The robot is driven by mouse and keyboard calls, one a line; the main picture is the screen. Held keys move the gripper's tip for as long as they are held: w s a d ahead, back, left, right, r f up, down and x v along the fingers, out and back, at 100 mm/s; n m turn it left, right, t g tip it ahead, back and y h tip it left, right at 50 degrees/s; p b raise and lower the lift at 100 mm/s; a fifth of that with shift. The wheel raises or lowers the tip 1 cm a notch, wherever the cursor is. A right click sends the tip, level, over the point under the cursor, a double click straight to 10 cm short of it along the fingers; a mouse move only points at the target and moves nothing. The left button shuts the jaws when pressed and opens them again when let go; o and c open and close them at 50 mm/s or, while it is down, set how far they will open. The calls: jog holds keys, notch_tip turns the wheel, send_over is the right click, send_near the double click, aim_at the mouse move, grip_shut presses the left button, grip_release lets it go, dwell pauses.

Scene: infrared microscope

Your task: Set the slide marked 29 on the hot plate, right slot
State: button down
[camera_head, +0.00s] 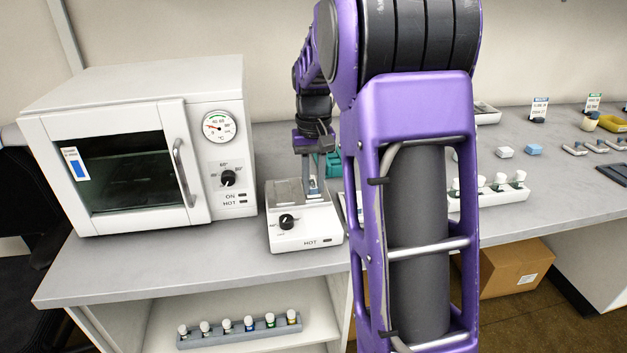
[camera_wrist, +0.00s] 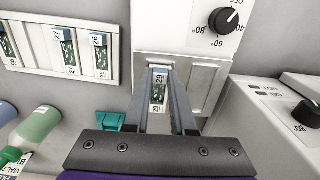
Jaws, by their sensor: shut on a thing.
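The slide marked 29 (camera_wrist: 158,90) is between the fingers of my gripper (camera_wrist: 159,75), its number readable in the wrist view. The slide is over or in the right slot, which lies on the left in the wrist view. I cannot tell whether it rests on the surface. The other slot (camera_wrist: 204,86) is empty. The hot plate's knob (camera_wrist: 225,20) also shows in the wrist view.
A white oven (camera_head: 130,140) stands close left of the hot plate. A white slide holder (camera_wrist: 85,72) with several slides, including 26 and 27, lies beside the plate. A teal object (camera_wrist: 110,121) and vials (camera_wrist: 38,125) are near my gripper.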

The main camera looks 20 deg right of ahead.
jog(key=shift+f, duration=0.25)
dwell(0.3)
jog(key=c, duration=0.7)
grip_release()
jog(key=shift+o, duration=0.3)
jog(key=o, duration=0.4)
jog(key=shift+c, duration=0.2)
jog(key=shift+r, duration=0.15)
jog(key=shift+r+p, duration=2.55)
jog(key=shift+r, duration=0.4)
